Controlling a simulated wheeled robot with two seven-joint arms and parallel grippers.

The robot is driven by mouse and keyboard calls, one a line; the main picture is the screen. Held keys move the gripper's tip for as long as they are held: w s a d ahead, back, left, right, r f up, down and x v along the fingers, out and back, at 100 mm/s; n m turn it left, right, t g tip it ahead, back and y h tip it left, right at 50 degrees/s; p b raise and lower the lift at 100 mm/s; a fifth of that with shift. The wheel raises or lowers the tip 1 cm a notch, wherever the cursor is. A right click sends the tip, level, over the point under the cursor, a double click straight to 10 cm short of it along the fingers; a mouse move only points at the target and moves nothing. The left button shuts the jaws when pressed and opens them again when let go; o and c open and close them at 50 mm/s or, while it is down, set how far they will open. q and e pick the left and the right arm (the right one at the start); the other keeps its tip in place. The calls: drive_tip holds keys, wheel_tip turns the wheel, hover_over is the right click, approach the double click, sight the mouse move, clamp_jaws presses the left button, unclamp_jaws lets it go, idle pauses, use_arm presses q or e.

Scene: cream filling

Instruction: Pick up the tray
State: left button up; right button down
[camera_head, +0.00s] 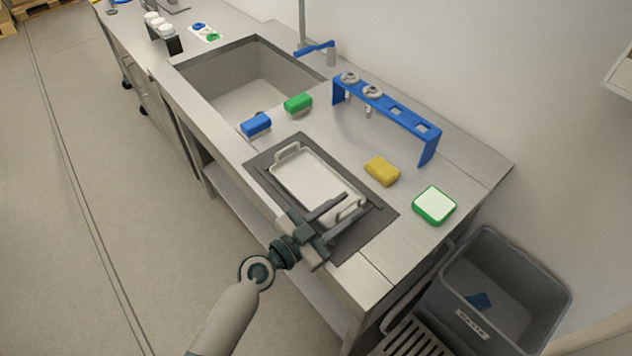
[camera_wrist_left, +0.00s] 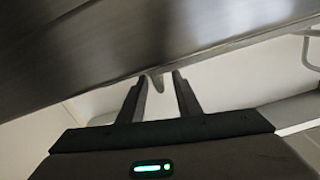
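The white tray (camera_head: 308,184) lies on a dark mat (camera_head: 262,160) on the metal counter. It has a raised loop handle at its far-left end and another handle (camera_head: 352,210) at its near-right end. My left gripper (camera_head: 355,208) is at the near-right end, with its two fingers apart on either side of that handle. In the left wrist view the fingers (camera_wrist_left: 160,88) are also apart, with a small pale piece between their tips. Contact with the handle cannot be made out. My right gripper is not in view.
A yellow sponge (camera_head: 382,170) and a green-rimmed square box (camera_head: 434,205) lie right of the tray. Blue (camera_head: 256,124) and green (camera_head: 298,103) sponges lie by the sink (camera_head: 235,85). A blue rack (camera_head: 390,112) stands behind. A grey bin (camera_head: 505,290) is at right.

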use_arm(q)
drive_tip(key=shift+x, duration=1.15)
clamp_jaws()
